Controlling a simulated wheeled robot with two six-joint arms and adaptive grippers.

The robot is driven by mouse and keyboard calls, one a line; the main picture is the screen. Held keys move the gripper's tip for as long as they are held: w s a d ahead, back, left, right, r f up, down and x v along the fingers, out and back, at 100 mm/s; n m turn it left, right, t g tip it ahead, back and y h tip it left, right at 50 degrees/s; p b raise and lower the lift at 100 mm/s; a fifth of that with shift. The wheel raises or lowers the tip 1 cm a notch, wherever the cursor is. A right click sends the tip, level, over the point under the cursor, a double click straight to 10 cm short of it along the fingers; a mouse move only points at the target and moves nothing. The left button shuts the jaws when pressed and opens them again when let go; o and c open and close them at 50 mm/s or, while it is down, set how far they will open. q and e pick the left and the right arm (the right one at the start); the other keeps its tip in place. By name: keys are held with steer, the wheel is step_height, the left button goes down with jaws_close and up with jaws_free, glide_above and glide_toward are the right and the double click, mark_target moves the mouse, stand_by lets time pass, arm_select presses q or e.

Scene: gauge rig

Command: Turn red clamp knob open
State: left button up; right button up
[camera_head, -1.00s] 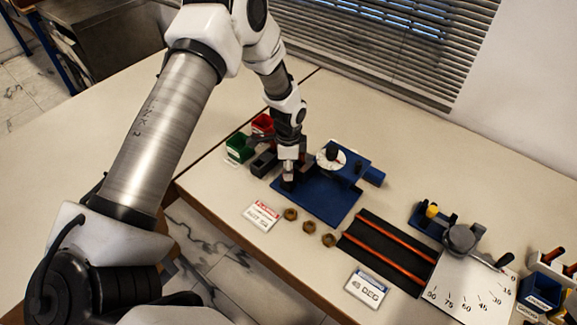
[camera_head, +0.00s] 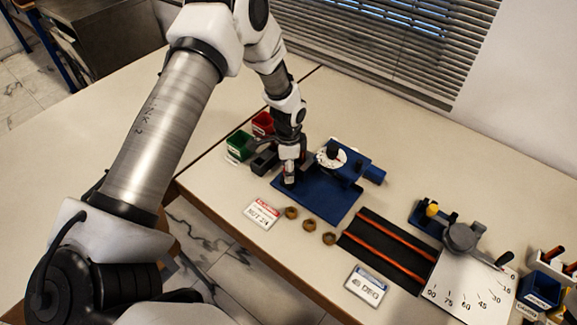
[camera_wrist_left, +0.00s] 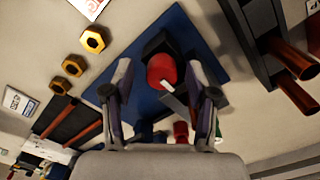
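The red clamp knob (camera_wrist_left: 163,72) shows in the left wrist view, round, with a white mark at its edge. It sits against a black clamp block (camera_wrist_left: 160,42) on a blue base plate (camera_wrist_left: 185,35). My left gripper (camera_wrist_left: 162,84) is open, with one finger on each side of the knob and a visible gap to both. In the head view the left gripper (camera_head: 289,180) points down over the left end of the blue plate (camera_head: 325,203) and hides the knob there. My right gripper is in neither view.
Several brass nuts (camera_head: 309,225) lie in front of the plate, near a white sign (camera_head: 262,214). Green (camera_head: 238,146) and red (camera_head: 263,123) bins stand behind left. A white dial (camera_head: 331,158) and black tray with orange rails (camera_head: 385,252) lie to the right.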

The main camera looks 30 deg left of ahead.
arm_select(q)
steer(key=shift+w+r, duration=0.1)
step_height(320, 180, up, 12)
stand_by(0.4)
stand_by(0.4)
